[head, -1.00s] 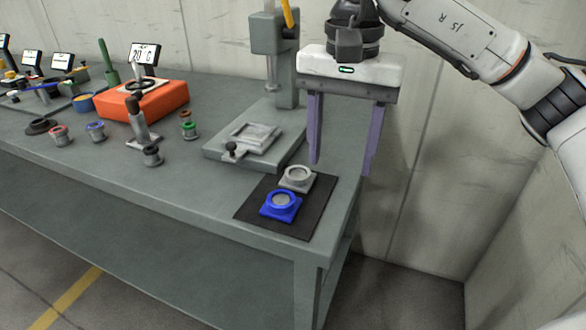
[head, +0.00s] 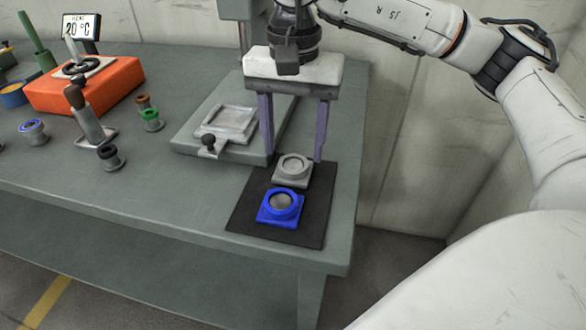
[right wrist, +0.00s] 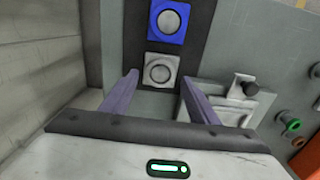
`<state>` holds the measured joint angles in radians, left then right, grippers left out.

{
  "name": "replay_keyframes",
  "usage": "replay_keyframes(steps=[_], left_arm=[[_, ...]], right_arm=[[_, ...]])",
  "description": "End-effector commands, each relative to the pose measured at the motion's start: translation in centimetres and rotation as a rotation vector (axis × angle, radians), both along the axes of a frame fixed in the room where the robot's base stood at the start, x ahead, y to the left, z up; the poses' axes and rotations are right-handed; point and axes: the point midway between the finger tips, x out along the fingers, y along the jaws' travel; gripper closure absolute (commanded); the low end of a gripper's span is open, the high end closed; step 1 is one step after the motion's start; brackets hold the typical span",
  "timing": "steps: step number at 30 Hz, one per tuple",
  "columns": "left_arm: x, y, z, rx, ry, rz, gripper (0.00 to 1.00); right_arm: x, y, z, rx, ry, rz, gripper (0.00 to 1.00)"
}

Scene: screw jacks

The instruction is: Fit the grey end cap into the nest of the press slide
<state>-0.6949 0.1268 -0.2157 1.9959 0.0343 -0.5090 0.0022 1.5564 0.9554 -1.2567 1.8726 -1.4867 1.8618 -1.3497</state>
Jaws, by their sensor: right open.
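The grey end cap (head: 293,169) lies on a dark mat near the table's right end; it also shows in the right wrist view (right wrist: 160,70). A blue cap (head: 281,205) lies just in front of it on the mat, and also shows in the right wrist view (right wrist: 169,21). The press slide (head: 229,124) has a shallow square nest, empty, with a dark knob at its front, left of the mat. My right gripper (head: 293,157) is open and empty above the grey cap, its fingers apart to either side. My left gripper is not in view.
The dark mat (head: 248,212) reaches near the table's right edge. The press base (head: 184,143) and its column stand behind and left. An orange heater block (head: 60,93), a handled tool (head: 88,121) and several small bushings stand farther left. The table's front middle is clear.

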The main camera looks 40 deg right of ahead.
Motion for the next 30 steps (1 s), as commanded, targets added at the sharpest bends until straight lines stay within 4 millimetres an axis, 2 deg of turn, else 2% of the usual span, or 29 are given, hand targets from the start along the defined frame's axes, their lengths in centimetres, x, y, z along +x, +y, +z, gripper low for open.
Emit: replay_keyframes(steps=[3, 6, 14, 15, 17, 21, 30], left_arm=[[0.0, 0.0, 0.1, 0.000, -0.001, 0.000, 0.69], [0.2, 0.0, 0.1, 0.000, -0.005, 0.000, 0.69], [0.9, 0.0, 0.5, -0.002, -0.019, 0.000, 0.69], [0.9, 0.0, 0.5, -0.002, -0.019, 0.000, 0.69], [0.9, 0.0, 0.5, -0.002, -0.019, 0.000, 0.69], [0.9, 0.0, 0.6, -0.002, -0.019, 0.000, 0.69], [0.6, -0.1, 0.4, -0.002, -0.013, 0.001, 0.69]], right_arm=[[-0.1, 0.0, -1.9, -0.001, 0.002, -0.001, 0.45], [-0.1, 0.0, -3.0, 0.001, 0.002, -0.001, 0.45], [0.0, 0.0, -3.5, 0.000, 0.000, -0.001, 0.45], [0.0, 0.0, -3.5, 0.000, 0.000, -0.001, 0.47], [0.0, 0.0, -3.4, 0.000, 0.000, -0.001, 0.57], [0.0, 0.0, -3.4, 0.000, 0.000, -0.001, 0.81], [0.1, 0.1, -2.8, 0.003, -0.003, -0.002, 0.82]])
